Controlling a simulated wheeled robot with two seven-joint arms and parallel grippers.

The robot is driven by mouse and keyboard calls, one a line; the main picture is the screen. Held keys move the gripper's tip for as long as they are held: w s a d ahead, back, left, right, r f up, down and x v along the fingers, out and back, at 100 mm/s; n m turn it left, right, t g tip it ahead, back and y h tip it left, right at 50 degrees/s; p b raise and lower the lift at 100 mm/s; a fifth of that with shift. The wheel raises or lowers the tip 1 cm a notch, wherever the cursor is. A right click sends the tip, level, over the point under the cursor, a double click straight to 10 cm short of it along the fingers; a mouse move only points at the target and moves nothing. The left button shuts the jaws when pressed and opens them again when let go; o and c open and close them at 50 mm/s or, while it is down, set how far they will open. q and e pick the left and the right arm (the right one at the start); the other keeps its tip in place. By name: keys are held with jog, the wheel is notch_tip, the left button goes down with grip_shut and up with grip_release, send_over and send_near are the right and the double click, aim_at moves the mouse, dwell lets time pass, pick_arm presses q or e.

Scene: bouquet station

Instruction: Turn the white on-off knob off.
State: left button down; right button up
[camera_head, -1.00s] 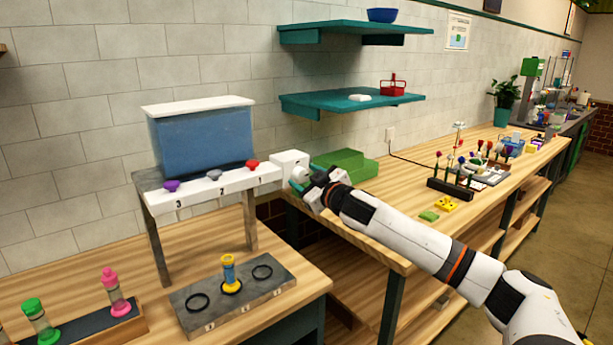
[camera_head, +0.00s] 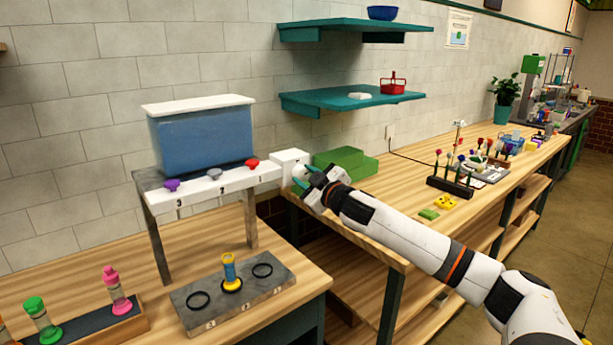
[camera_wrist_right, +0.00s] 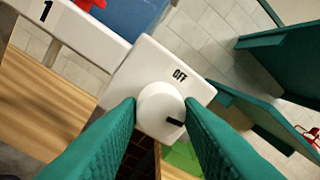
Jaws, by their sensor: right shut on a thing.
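The white on-off knob (camera_wrist_right: 160,106) is round and sits on the front of a white box (camera_head: 287,157) at the right end of the numbered rail. In the right wrist view, black "OFF" lettering (camera_wrist_right: 180,75) is above and right of the knob. The knob's black mark (camera_wrist_right: 174,122) lies toward its lower right, not in line with the lettering. My right gripper (camera_head: 298,173) is at the box front, its teal fingers shut on the knob from both sides. In the head view the fingers mostly hide the knob. My left gripper is not in view.
A blue tank (camera_head: 203,135) stands behind the rail (camera_head: 219,183) with purple, grey and red valves. Teal shelves (camera_head: 353,101) hang above. The air in front of the box is free apart from my arm.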

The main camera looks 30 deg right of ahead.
jog(key=n+p, duration=0.1)
jog(key=n, duration=0.2)
jog(key=shift+n, duration=0.4)
jog(key=n+p, duration=0.1)
jog(key=n, duration=0.3)
jog(key=shift+f+n+y, duration=0.1)
jog(key=shift+n+y, duration=0.2)
jog(key=shift+n, duration=0.1)
jog(key=n+p, duration=0.1)
jog(key=n, duration=0.3)
jog(key=shift+n+t, duration=0.3)
jog(key=shift+d+f+n+y+p, duration=0.1)
jog(key=shift+n+y+p, duration=0.3)
jog(key=shift+n, duration=1.7)
jog(key=o, duration=1)
jog(key=shift+s, duration=0.1)
